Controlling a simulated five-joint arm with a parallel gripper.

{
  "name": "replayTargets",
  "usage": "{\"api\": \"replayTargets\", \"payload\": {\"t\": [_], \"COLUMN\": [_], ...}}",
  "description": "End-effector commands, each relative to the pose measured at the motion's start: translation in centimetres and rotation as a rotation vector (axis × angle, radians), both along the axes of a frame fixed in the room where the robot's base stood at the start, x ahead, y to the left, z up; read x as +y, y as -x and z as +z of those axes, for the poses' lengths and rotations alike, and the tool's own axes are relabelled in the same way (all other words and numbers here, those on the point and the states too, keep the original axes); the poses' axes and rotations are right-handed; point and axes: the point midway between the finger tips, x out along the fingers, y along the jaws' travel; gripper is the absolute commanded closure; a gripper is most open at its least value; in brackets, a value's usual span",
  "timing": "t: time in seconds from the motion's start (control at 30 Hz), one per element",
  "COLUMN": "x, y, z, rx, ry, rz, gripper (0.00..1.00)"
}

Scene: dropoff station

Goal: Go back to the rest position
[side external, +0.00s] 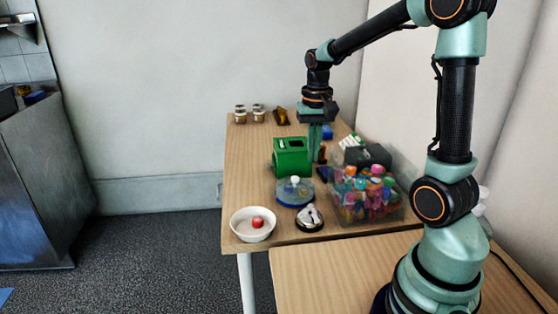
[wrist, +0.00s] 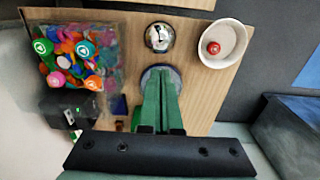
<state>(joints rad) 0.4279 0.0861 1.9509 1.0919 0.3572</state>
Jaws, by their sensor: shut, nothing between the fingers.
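My gripper (side external: 315,158) hangs from my arm over the back half of the table, pointing down, its green fingers just right of a green box (side external: 290,158). In the wrist view the two fingers (wrist: 160,76) lie together with nothing between them. Whether the tips are level with the box top or lower, I cannot tell. The fingers cover part of a round blue-rimmed dish in the wrist view. No rest position is marked in either view.
A clear bin of colourful items (side external: 368,197) stands right, with a dark box (side external: 368,155) behind. Nearer are the blue dish (side external: 295,198), a silver bell (side external: 310,222) and a white bowl (side external: 240,226) holding a red ball (side external: 257,222). Jars (side external: 240,114) stand at the back left.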

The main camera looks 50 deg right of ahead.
Motion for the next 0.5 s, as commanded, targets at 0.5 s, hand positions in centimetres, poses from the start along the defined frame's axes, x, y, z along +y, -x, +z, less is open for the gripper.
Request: {"api": "replayTargets", "payload": {"t": [0.5], "x": [3.2], "y": [0.3], "z": [2.0], "rx": [-0.079], "ry": [0.036], "rz": [0.138], "gripper": [1.00]}}
